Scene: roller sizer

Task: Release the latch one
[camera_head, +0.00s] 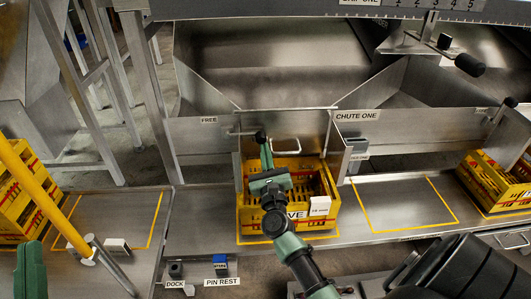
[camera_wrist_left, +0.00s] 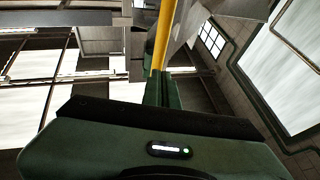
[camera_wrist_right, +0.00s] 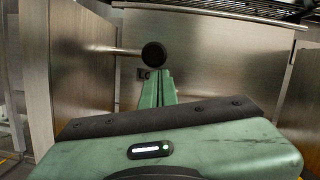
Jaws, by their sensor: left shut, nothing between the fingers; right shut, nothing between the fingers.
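The latch at chute one is a metal rod with a black knob (camera_head: 260,136), above the yellow crate (camera_head: 328,222). In the right wrist view the black knob (camera_wrist_right: 153,54) is just beyond and above my fingertips. My right gripper (camera_head: 265,146) is shut and empty, its tips close below the knob; I cannot tell whether they touch. It also shows in the right wrist view (camera_wrist_right: 158,76). My left gripper (camera_head: 32,245) is at the far lower left. The left wrist view shows its fingers (camera_wrist_left: 158,75) shut and empty, in front of a yellow bar.
A FREE label (camera_head: 209,120) is left of the knob and a CHUTE ONE label (camera_head: 356,115) right. Metal chute walls flank the arm. More yellow crates (camera_head: 494,185) stand right. A yellow-outlined space (camera_head: 405,204) is empty.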

